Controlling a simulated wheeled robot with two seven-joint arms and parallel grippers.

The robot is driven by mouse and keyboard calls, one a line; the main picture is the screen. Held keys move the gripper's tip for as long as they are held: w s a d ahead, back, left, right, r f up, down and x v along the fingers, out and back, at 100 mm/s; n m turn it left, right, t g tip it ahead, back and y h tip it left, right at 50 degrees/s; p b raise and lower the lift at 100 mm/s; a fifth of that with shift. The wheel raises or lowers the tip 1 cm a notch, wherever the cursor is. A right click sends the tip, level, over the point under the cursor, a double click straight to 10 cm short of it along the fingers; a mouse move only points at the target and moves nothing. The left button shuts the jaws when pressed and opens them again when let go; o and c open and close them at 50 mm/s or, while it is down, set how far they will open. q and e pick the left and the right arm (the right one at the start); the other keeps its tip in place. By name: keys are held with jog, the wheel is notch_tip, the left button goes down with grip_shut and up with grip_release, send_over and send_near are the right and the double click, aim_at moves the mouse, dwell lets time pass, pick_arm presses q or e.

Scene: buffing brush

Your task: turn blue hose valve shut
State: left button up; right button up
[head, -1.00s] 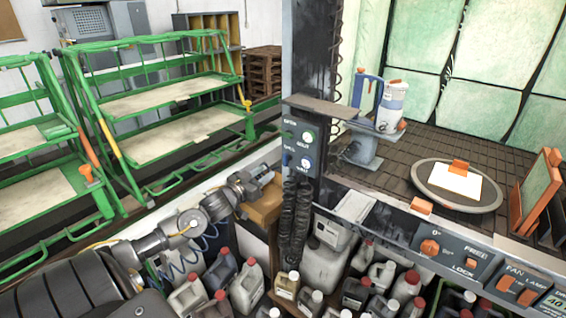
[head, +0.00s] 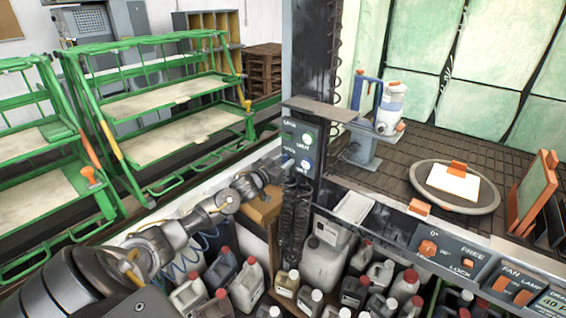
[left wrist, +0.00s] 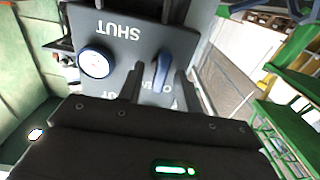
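The dark valve panel (head: 294,129) is on the grey column in the head view, with a green-marked row above a blue-marked row. In the left wrist view the panel (left wrist: 125,30) appears upside down, with "SHUT" lettering. The blue valve lever (left wrist: 163,72) points up and down in that picture, beside a white round dial (left wrist: 96,63). My left gripper (left wrist: 160,82) is open, with one finger on each side of the lever and gaps showing. In the head view my left gripper (head: 279,171) is at the panel's lower left edge. My right gripper is out of view.
Black coiled hoses (head: 296,220) hang below the panel. Several jugs (head: 325,262) crowd the floor below. A grey shelf (head: 320,108) juts out above the panel. Green racks (head: 170,105) stand at the left, and a counter with knobs (head: 428,248) is at the right.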

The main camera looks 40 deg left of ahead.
pick_arm(q)
jog(key=shift+c, duration=0.4)
jog(key=c, duration=0.7)
jog(key=shift+o, duration=0.2)
